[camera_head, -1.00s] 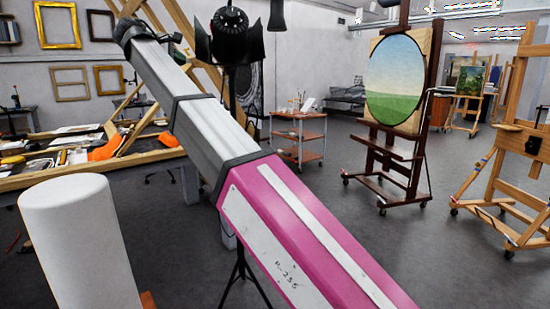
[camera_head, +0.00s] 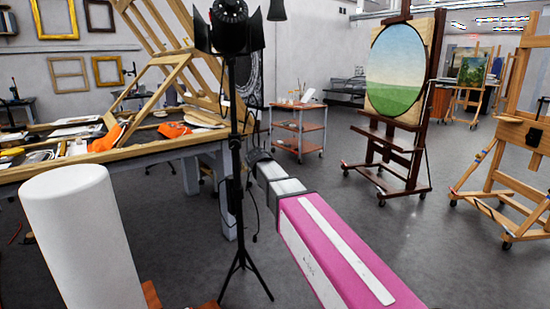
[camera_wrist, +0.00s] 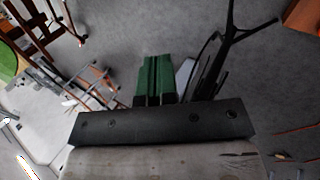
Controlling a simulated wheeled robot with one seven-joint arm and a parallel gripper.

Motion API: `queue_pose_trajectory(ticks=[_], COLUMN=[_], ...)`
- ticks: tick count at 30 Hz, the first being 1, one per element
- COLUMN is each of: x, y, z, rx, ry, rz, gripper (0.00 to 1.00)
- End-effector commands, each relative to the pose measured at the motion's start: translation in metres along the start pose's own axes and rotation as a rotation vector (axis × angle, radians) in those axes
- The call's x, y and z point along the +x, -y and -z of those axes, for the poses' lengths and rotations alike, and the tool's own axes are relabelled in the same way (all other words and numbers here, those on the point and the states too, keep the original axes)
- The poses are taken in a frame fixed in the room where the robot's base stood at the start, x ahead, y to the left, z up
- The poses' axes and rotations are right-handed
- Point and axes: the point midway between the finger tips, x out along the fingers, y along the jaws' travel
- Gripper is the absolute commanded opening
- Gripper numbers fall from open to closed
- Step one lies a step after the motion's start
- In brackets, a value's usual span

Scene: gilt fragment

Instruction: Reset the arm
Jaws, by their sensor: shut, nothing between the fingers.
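My arm (camera_head: 335,250), pink and white with a grey far section, reaches forward from the bottom right of the head view toward the floor beside the light stand. Its far end looks small and foreshortened there, and the fingers cannot be made out. In the wrist view my gripper (camera_wrist: 156,62) shows as green fingers close together in front of a dark bar. It is shut and empty, with grey floor beyond it.
A black studio light on a tripod stand (camera_head: 236,180) is close to the arm's left; its legs show in the wrist view (camera_wrist: 232,30). A worktable (camera_head: 100,165) is at left, a cart (camera_head: 298,127) behind, and easels (camera_head: 400,155) at right. Floor between is clear.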

Motion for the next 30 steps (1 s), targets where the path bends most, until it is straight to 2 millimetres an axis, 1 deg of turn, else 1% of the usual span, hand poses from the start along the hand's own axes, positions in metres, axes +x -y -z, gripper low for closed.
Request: queue_pose_trajectory(ticks=[1, 2, 3, 5, 6, 8, 9, 11, 12, 14, 15, 18, 22, 25, 30], x=[0.025, 0.037, 0.053, 0.076, 0.089, 0.109, 0.121, 0.138, 0.148, 0.163, 0.171, 0.187, 0.2, 0.205, 0.208], y=[0.009, 0.013, 0.019, 0.029, 0.035, 0.046, 0.053, 0.065, 0.073, 0.085, 0.093, 0.112, 0.13, 0.139, 0.142], z=[-0.026, -0.037, -0.051, -0.073, -0.088, -0.11, -0.126, -0.148, -0.163, -0.185, -0.199, -0.231, -0.26, -0.271, -0.277], rx=[0.042, 0.067, 0.103, 0.158, 0.196, 0.255, 0.295, 0.357, 0.398, 0.463, 0.508, 0.609, 0.712, 0.76, 0.787], ry=[0.014, 0.018, 0.025, 0.037, 0.044, 0.056, 0.065, 0.079, 0.089, 0.105, 0.114, 0.141, 0.166, 0.178, 0.183], rz=[0.038, 0.059, 0.088, 0.132, 0.16, 0.204, 0.232, 0.274, 0.302, 0.343, 0.369, 0.429, 0.486, 0.511, 0.523], gripper=[0.0, 0.0, 0.0, 0.0, 0.0, 0.0, 0.0, 0.0, 0.0, 0.0, 0.0, 0.0, 0.0, 0.0, 0.0])
